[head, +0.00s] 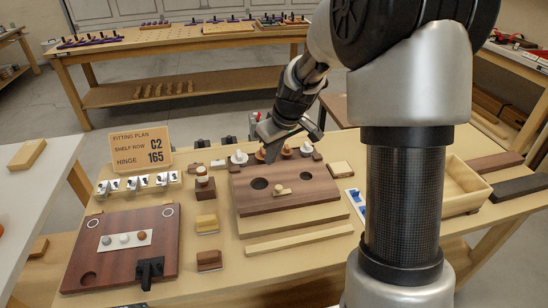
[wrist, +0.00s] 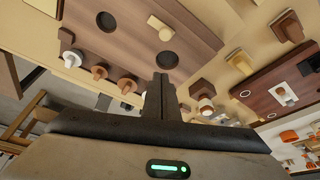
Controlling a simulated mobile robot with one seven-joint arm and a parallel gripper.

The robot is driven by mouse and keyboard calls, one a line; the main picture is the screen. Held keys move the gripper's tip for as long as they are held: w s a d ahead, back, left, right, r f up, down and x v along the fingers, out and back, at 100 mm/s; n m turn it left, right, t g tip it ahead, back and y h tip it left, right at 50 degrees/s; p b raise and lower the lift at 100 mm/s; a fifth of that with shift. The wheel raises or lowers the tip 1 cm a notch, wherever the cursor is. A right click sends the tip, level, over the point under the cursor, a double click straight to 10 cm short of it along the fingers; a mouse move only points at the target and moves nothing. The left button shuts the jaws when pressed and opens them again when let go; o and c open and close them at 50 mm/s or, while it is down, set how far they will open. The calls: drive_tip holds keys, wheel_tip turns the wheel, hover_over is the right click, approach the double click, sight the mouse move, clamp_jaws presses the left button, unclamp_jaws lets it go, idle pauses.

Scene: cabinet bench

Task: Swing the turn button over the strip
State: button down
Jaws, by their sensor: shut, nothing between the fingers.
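The likely turn button (head: 282,190) is a small pale wooden bar with a round knob. It lies on a brown board (head: 325,198), between two dark round holes; the wrist view shows it too (wrist: 160,29). A long pale wooden strip (head: 298,238) lies in front of the board.
Several knobs on blocks (wrist: 98,72) stand along the board's back edge, close to my gripper. A sign (head: 142,147) and a row of white fittings (head: 137,183) stand at the left. Small blocks (head: 208,223) stand left of the board. A wooden tray (head: 458,192) sits at the right.

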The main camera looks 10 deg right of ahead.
sight(282, 190)
drive_tip(key=f, duration=0.3)
drive_tip(key=f+b, duration=0.1)
drive_tip(key=f, duration=0.3)
drive_tip(key=shift+s+d, duration=0.15)
drive_tip(key=shift+s, duration=0.05)
drive_tip(key=shift+s+d, duration=0.25)
drive_tip(key=shift+s, duration=0.25)
